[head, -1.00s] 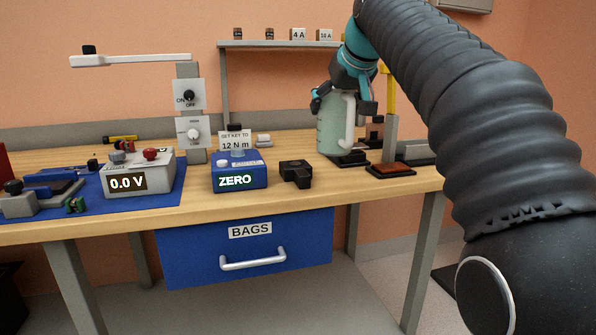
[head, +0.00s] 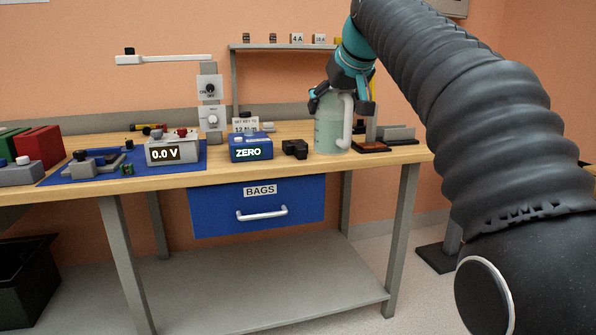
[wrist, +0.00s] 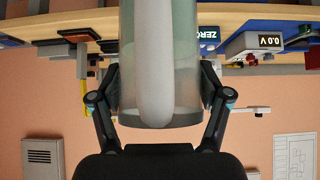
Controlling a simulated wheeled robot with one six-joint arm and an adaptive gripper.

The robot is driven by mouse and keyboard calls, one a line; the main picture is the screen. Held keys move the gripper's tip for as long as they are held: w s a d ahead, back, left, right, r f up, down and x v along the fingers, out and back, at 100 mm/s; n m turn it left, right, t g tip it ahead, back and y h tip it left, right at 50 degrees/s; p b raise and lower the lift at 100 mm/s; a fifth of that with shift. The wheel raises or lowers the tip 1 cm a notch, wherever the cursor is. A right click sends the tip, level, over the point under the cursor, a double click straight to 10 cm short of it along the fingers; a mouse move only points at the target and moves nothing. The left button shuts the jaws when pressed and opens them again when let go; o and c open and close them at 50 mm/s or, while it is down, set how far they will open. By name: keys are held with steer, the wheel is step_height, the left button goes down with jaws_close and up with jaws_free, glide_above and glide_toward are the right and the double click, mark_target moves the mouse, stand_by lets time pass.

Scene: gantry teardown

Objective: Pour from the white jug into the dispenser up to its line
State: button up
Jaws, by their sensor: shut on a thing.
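A jug (head: 327,132) with a clear, pale green body and a white handle hangs upright in my gripper (head: 341,106), in front of the right part of the bench. In the wrist view my gripper's fingers (wrist: 160,92) press on both sides of the jug (wrist: 187,65), with the white handle facing the camera. The level inside the jug is hard to tell. I cannot make out a dispenser with a line in either view.
The wooden bench (head: 215,173) holds a blue ZERO box (head: 250,148), a 0.0 V meter (head: 172,150), a black block (head: 295,149) and a stand with a reddish pad (head: 371,146). A shelf (head: 280,46) stands behind. A blue BAGS drawer (head: 225,205) hangs below.

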steer(key=w+d+f+m, duration=0.1)
steer(key=w+f, duration=0.3)
steer(key=f, duration=0.6)
steer(key=w+d+f+h, duration=0.1)
steer(key=w+d+f, duration=0.15)
steer(key=f, duration=0.75)
steer(key=w+d+f+m, duration=0.1)
steer(key=w+f, duration=0.3)
steer(key=f, duration=0.6)
steer(key=s+d+f+h, duration=0.1)
steer(key=s+f, duration=0.1)
steer(key=f, duration=0.7)
steer(key=s+d+f, duration=0.1)
steer(key=s+f, duration=0.1)
steer(key=f, duration=0.6)
steer(key=s+d+f+m, duration=0.1)
steer(key=s+f, duration=1)
steer(key=f, duration=0.1)
steer(key=shift+s+d+f, duration=0.15)
steer(key=shift+d+f, duration=0.15)
steer(key=shift+d, duration=0.1)
